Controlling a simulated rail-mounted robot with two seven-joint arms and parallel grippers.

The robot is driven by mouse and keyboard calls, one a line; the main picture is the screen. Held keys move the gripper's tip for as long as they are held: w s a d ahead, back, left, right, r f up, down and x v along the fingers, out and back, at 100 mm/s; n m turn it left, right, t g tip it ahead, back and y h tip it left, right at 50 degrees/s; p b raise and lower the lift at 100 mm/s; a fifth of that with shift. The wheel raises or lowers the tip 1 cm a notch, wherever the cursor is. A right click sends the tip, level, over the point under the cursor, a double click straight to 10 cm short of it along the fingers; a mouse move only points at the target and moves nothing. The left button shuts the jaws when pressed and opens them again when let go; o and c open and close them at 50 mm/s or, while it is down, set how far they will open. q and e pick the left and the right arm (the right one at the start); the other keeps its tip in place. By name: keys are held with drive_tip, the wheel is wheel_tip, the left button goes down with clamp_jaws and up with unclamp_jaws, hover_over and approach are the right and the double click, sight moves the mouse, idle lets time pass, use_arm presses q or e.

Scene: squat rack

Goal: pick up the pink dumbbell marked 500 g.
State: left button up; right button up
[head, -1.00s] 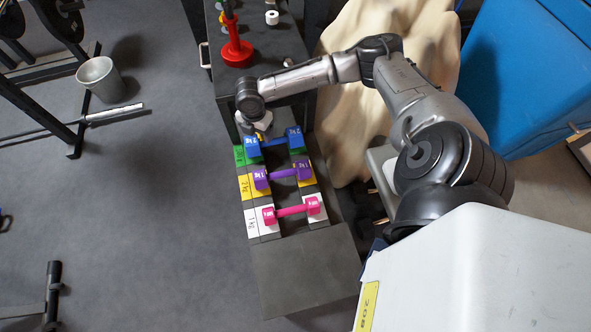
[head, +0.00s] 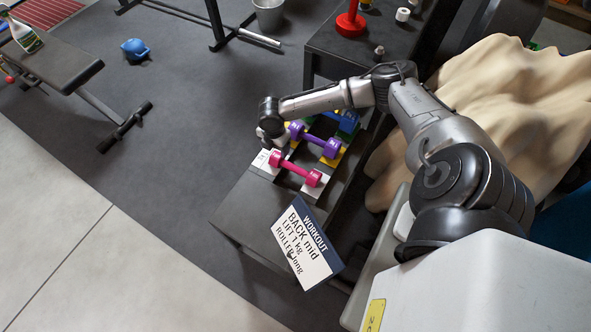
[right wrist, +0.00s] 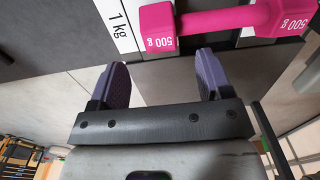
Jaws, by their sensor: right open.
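The pink dumbbell (head: 295,169) lies across the near end of the rack in the head view. In the right wrist view the pink dumbbell (right wrist: 232,20) shows "500 g" on both end faces, beside a white "1 kg" label (right wrist: 117,22). My right gripper (right wrist: 163,72) is open and empty, its two purple-grey fingers pointing toward the dumbbell and apart from it. In the head view my right gripper (head: 269,138) hangs by the rack's left side, near the left ends of the pink and purple dumbbells; its fingertips are hard to make out. My left gripper is not in view.
A purple dumbbell (head: 314,139) lies just behind the pink one, and a blue dumbbell (head: 346,120) behind that, partly hidden by my arm. A workout sign (head: 302,248) stands at the front. A dark table (head: 325,47) carries a red weight (head: 350,24).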

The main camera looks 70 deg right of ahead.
sight(276, 156)
wheel_tip(276, 156, down, 4)
drive_tip(key=shift+d+f+b, duration=0.1)
drive_tip(key=shift+f+b, duration=0.1)
drive_tip(key=shift+b, duration=1.05)
drive_tip(key=shift+f, duration=0.15)
drive_tip(key=shift+c, duration=1.3)
drive_tip(key=c, duration=1.1)
